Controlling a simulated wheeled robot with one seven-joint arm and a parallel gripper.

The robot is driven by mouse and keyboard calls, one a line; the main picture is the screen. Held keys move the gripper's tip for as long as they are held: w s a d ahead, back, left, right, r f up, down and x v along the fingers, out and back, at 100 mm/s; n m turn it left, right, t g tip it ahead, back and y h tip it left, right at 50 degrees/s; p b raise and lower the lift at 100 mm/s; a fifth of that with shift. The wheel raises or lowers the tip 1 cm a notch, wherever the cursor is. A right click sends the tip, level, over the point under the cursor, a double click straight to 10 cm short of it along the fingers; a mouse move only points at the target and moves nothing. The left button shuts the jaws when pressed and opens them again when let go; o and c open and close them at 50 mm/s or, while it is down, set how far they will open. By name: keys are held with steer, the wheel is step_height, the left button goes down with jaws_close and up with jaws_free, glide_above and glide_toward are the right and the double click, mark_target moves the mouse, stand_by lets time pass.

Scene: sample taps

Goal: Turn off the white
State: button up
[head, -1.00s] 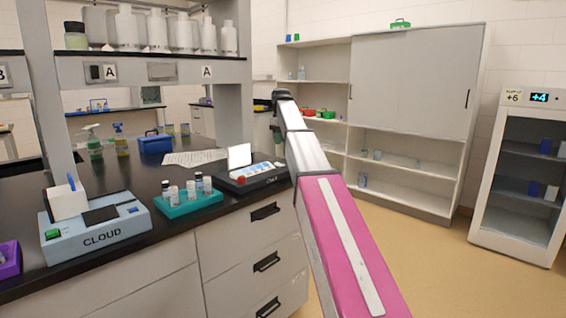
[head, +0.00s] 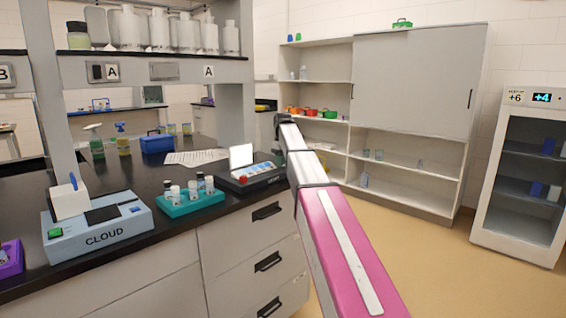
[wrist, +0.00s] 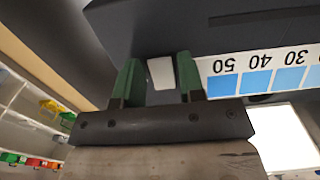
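A dark device (head: 262,183) stands on the black bench, with a row of blue tiles, a red knob (head: 243,179) and an upright white panel (head: 241,156). In the wrist view its dark body (wrist: 200,28) fills the top, beside a white strip numbered 50, 40, 30 over blue squares. My gripper (wrist: 158,78) is open, its two green fingers apart. A small white piece (wrist: 161,72) shows between the fingers; whether they touch it, I cannot tell. In the head view my arm hides part of the device's right end, and the fingers are not clear.
Left of the device are a teal rack (head: 190,203) with several vials and a light-blue device marked CLOUD (head: 103,237). A paper sheet (head: 196,158) lies behind. Shelves with coloured boxes (head: 310,112) stand beyond. Floor at right is clear.

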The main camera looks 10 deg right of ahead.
steer(key=c, duration=0.7)
steer(key=shift+o, duration=0.3)
steer(key=shift+w+a+r+g+h, duration=0.1)
steer(key=shift+w+a+g+h, duration=0.15)
steer(key=shift+g+h, duration=0.65)
steer(key=shift+g, duration=0.3)
steer(key=o, duration=0.6)
steer(key=shift+o, duration=0.2)
